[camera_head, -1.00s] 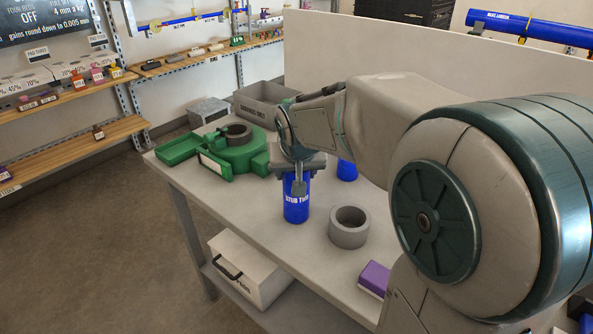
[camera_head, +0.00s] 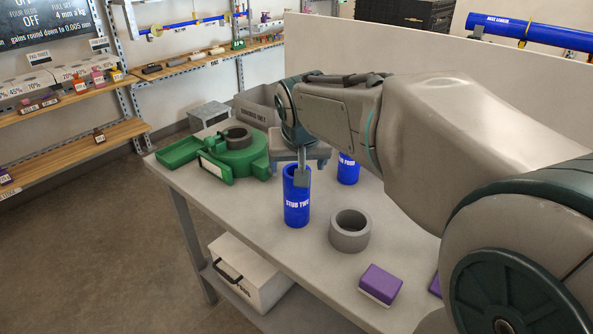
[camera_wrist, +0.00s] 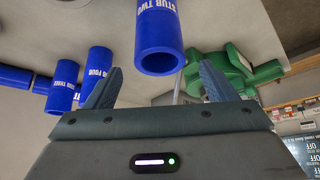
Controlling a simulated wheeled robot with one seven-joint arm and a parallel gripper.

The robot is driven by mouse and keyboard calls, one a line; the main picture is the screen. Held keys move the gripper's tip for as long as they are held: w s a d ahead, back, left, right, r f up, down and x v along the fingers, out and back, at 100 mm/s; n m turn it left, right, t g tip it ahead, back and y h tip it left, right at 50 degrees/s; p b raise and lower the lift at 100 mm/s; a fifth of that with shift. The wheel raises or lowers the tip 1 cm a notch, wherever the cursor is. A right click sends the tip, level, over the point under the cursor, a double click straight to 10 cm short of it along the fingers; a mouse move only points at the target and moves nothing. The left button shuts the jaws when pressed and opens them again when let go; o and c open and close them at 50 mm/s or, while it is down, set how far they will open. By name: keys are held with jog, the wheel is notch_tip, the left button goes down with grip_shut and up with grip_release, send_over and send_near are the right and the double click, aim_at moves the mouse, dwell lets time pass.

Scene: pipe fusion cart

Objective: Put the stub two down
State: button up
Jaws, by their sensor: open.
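Stub two (camera_head: 297,207), a blue hollow cylinder with white lettering, stands upright on the grey table (camera_head: 218,198). The other finger is mostly hidden in the head view.
Stub four (camera_head: 348,171) stands behind; it and stub three (camera_wrist: 63,88) show in the wrist view. A grey ring (camera_head: 350,231) and a purple-white block (camera_head: 380,284) are in front to the right. A green clamp (camera_head: 235,152) is left. A low wall (camera_head: 430,60) bounds the back.

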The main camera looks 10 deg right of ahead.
jog(key=v, duration=0.5)
jog(key=s+f+n+g+y, duration=0.1)
jog(key=s+f+g, duration=0.2)
jog(key=s+f, duration=1.1)
jog(key=shift+s+d+f+n, duration=0.15)
jog(key=shift+s+d+n, duration=0.2)
jog(key=shift+s, duration=0.55)
